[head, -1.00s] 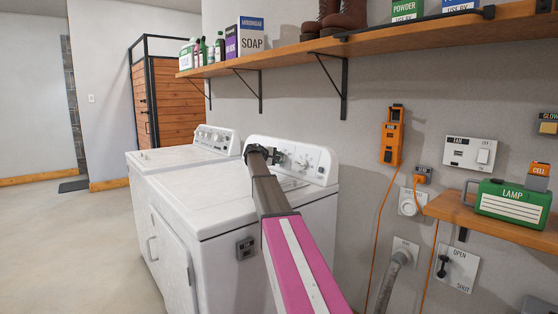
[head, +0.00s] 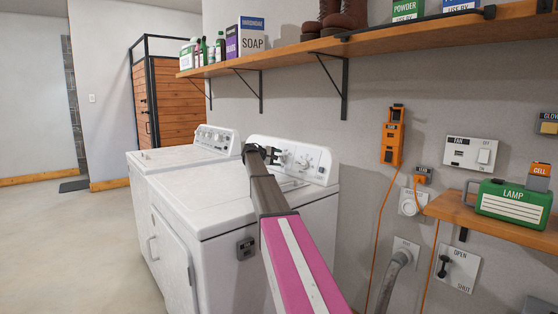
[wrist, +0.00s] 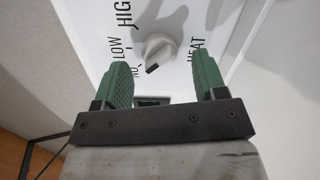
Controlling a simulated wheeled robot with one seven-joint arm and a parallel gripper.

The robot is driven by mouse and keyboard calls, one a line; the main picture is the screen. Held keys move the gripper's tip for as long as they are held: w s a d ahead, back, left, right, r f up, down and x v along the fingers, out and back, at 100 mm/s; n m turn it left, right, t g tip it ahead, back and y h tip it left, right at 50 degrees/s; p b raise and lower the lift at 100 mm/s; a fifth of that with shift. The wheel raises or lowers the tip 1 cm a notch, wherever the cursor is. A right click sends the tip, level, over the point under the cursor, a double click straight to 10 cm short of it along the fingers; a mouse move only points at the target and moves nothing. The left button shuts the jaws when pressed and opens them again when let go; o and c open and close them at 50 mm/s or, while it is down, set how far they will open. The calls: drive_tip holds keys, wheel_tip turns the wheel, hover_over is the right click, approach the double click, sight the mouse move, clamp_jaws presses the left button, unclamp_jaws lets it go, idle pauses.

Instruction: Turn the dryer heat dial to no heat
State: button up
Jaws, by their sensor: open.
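The dryer (head: 215,205) is the nearer white machine, with a raised control panel (head: 318,163) at its back. In the wrist view the heat dial (wrist: 160,48) is a pale round knob with a raised grip bar. The bar's dark-marked end points down-left, on the side of the "NO" label; "LOW", "HIGH" and "HEAT" are printed around it. My gripper (head: 272,154) is at the panel's left part. In the wrist view its green fingers (wrist: 163,76) are apart and empty, one on each side below the dial. I see no contact with the dial.
A second white machine (head: 185,148) stands beyond the dryer. A wooden shelf (head: 400,38) with soap boxes and boots runs above the panel. Wall switches, an orange device (head: 392,137) and a small shelf (head: 480,216) with a lamp box are at the right. Open floor lies left.

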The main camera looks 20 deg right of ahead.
drive_tip(key=v, duration=0.9)
drive_tip(key=shift+a, duration=0.15)
drive_tip(key=shift+s, duration=0.15)
